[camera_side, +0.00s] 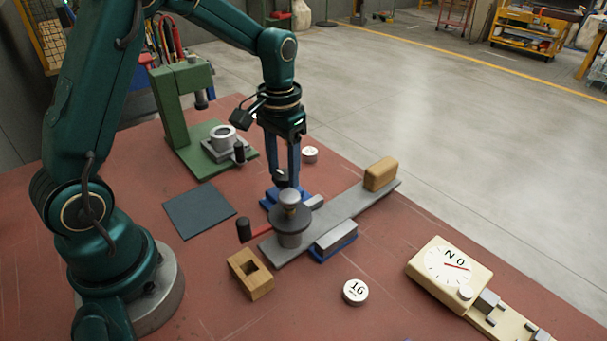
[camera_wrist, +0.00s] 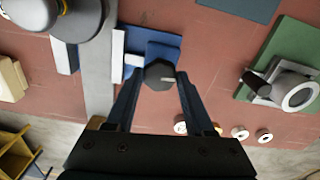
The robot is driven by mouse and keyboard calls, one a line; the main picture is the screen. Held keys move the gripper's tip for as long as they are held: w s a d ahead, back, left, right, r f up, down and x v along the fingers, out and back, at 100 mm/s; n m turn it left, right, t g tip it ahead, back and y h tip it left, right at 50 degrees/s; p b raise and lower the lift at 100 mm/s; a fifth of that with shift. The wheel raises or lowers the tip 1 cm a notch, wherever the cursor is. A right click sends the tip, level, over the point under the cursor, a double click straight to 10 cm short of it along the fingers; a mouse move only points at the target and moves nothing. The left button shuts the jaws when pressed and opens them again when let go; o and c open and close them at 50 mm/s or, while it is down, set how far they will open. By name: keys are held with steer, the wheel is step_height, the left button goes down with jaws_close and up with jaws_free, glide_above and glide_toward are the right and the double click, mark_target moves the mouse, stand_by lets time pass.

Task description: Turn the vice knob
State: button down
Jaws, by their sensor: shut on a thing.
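The vice knob (camera_wrist: 159,76) is a dark, faceted knob with a small pale mark. It sits at the end of a blue vice part (camera_wrist: 160,50) in the wrist view. My gripper (camera_wrist: 162,82) has its two fingers shut on the knob, one on each side. In the side view my gripper (camera_side: 287,178) points straight down at the knob, which is partly hidden by the fingers and the round post. The blue vice part (camera_side: 270,202) shows behind the post, and a second blue jaw block with a grey face (camera_side: 336,243) stands on the other side of the grey bar.
A grey bar (camera_side: 350,204) carries a round post (camera_side: 289,222) with a black-ended crank and a tan block (camera_side: 380,174). A green press (camera_side: 172,118) stands behind left. A wooden block (camera_side: 250,275), a weight marked 16 (camera_side: 355,292) and a dial gauge (camera_side: 448,265) are in front.

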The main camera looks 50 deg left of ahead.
mark_target(284, 175)
steer(key=shift+r+m, duration=0.1)
steer(key=shift+m, duration=0.5)
steer(key=shift+c, duration=1.3)
jaws_free()
steer(key=shift+r, duration=2.55)
